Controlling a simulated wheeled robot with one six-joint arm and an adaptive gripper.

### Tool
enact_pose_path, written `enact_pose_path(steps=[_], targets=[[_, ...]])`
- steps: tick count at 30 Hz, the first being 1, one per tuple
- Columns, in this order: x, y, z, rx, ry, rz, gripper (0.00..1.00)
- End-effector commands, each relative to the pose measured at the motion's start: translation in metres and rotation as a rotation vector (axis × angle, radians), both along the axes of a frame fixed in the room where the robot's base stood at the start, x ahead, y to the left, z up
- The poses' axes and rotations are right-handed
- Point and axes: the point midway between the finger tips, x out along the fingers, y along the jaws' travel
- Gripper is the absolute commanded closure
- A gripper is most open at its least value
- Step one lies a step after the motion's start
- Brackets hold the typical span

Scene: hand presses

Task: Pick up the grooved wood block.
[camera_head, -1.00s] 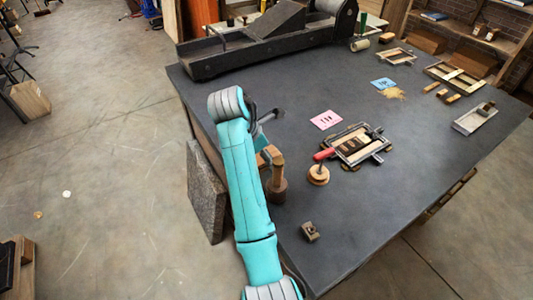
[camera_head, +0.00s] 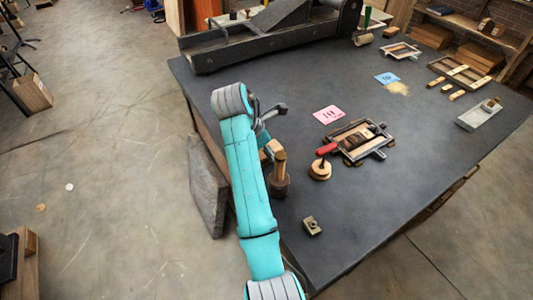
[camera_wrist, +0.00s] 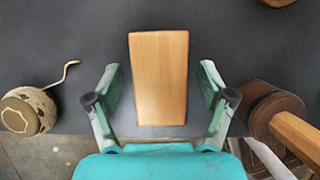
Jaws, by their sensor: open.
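A plain tan wood block (camera_wrist: 159,80) lies on the dark table in the wrist view, between the two fingers of my gripper (camera_wrist: 161,74). The fingers are open, with a gap on each side of the block. No groove shows on the face I see. In the head view, part of a wood block (camera_head: 273,147) shows beside my arm, and my gripper (camera_head: 271,116) is partly hidden by the arm. A small brown block with a dark mark on top (camera_head: 311,226) stands apart near the table's front edge.
A wooden mallet-like tool (camera_wrist: 274,112) stands close right of the gripper. A round pot-like object with a curved wire (camera_wrist: 27,111) is at left. A red-handled press frame (camera_head: 354,142), a round wooden piece (camera_head: 320,170) and a pink card (camera_head: 328,113) lie farther across the table (camera_head: 400,200).

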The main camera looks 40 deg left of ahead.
Motion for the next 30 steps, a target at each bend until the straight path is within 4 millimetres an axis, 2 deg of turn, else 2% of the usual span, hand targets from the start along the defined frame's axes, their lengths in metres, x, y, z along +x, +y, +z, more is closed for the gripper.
enact_pose_path(steps=[3, 4, 9, 12, 23, 30], targets=[[0.000, 0.000, 0.000, 0.000, 0.000, 0.000, 0.19], [0.000, 0.000, 0.000, 0.000, 0.000, 0.000, 0.24], [0.000, 0.000, 0.000, 0.000, 0.000, 0.000, 0.66], [0.000, 0.000, 0.000, 0.000, 0.000, 0.000, 0.87], [0.000, 0.000, 0.003, 0.000, 0.000, -0.001, 0.87], [0.005, 0.006, 0.027, 0.001, -0.002, -0.005, 0.87]])
